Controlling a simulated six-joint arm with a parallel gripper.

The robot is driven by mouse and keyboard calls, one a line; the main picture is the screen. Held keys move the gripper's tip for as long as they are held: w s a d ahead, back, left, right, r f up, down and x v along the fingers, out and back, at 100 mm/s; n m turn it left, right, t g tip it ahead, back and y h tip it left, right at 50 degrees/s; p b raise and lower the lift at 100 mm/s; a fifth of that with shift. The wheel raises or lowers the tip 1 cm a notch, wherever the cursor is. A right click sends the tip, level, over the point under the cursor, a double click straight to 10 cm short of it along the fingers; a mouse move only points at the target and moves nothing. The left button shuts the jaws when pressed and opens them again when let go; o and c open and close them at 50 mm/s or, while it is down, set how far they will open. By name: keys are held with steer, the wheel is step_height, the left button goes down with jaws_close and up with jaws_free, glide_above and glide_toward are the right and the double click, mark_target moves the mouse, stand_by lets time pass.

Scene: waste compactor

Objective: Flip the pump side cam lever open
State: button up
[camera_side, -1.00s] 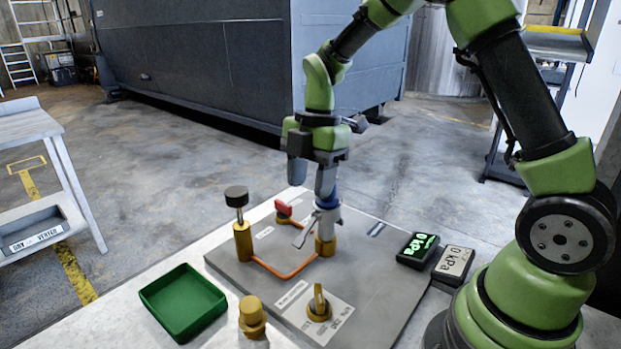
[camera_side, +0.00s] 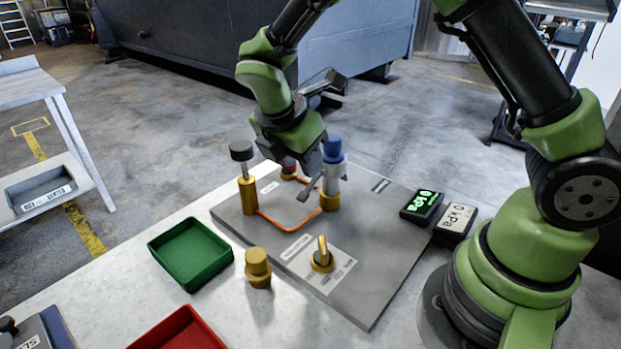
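A silver coupling with a blue top (camera_side: 331,165) stands upright on a brass fitting (camera_side: 330,201) on the grey panel (camera_side: 370,270). A thin grey lever (camera_side: 308,187) shows at the coupling's left side; it looks like a cam lever. My gripper (camera_side: 311,165) is tilted, with its fingers close to the coupling's left side, by the lever. Its fingertips are small and partly hidden, so I cannot tell whether they touch the lever or how far apart they are.
A black-knobbed brass post (camera_side: 244,175) stands left of my gripper, and a red handle (camera_side: 289,166) is behind it. An orange tube (camera_side: 290,226) runs along the panel.

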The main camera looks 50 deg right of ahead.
mark_target(311, 183)
steer(key=x, duration=0.6)
steer(key=shift+f, duration=0.1)
jaws_close()
